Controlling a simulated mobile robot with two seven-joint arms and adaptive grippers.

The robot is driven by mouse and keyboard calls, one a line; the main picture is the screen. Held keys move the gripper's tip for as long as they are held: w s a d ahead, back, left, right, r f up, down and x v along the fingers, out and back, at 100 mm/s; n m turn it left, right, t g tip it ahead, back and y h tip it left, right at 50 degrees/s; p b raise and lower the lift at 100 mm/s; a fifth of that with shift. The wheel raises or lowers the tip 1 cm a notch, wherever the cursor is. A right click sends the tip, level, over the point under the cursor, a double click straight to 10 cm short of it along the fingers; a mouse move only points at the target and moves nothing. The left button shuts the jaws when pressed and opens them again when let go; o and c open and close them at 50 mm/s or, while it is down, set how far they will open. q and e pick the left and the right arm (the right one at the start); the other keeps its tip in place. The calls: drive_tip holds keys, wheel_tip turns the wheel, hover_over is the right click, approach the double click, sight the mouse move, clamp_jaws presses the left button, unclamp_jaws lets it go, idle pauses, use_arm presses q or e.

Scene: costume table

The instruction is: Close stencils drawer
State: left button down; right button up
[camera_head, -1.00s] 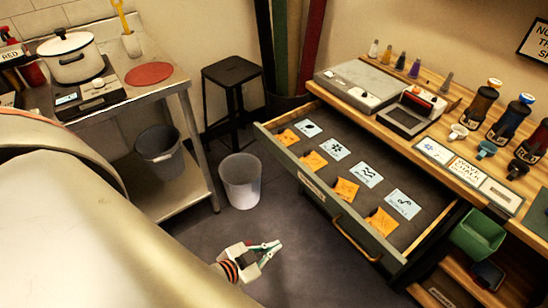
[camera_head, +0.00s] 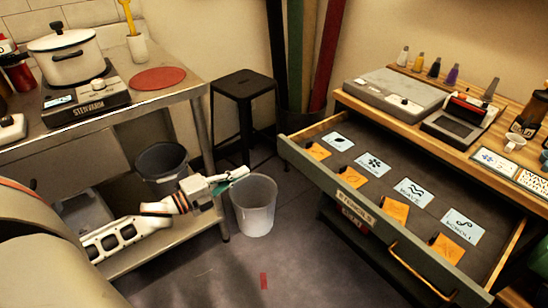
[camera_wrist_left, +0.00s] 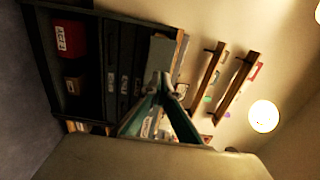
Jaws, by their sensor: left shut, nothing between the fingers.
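The stencils drawer (camera_head: 375,222) is pulled out from the wooden workbench at the right. Its dark interior holds blue stencil cards and orange packets in rows. Its green front carries a label reading as stencils and a yellow handle (camera_head: 422,272). My left gripper (camera_head: 236,175) is shut and empty, in the air to the left of the drawer front and apart from it. In the left wrist view its teal fingers (camera_wrist_left: 160,85) meet at the tips, with the bench's dark drawer fronts (camera_wrist_left: 122,65) beyond, seen sideways. My right gripper is not in view.
A white bin (camera_head: 254,205) stands on the floor by my left gripper. A black stool (camera_head: 244,95) is behind it. A steel table (camera_head: 150,100) with a pot (camera_head: 70,58) is at the left.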

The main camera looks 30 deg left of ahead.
use_arm(q)
drive_tip(key=b, duration=0.1)
approach(286, 151)
drive_tip(key=x, duration=0.3)
drive_tip(key=b+x, duration=0.1)
drive_tip(key=shift+w+d+f, duration=0.1)
drive_tip(key=shift+w+f, duration=0.2)
drive_tip(key=shift+w, duration=0.05)
drive_tip(key=shift+x, duration=0.75)
drive_tip(key=shift+w+r, duration=0.1)
drive_tip(key=shift+w, duration=0.15)
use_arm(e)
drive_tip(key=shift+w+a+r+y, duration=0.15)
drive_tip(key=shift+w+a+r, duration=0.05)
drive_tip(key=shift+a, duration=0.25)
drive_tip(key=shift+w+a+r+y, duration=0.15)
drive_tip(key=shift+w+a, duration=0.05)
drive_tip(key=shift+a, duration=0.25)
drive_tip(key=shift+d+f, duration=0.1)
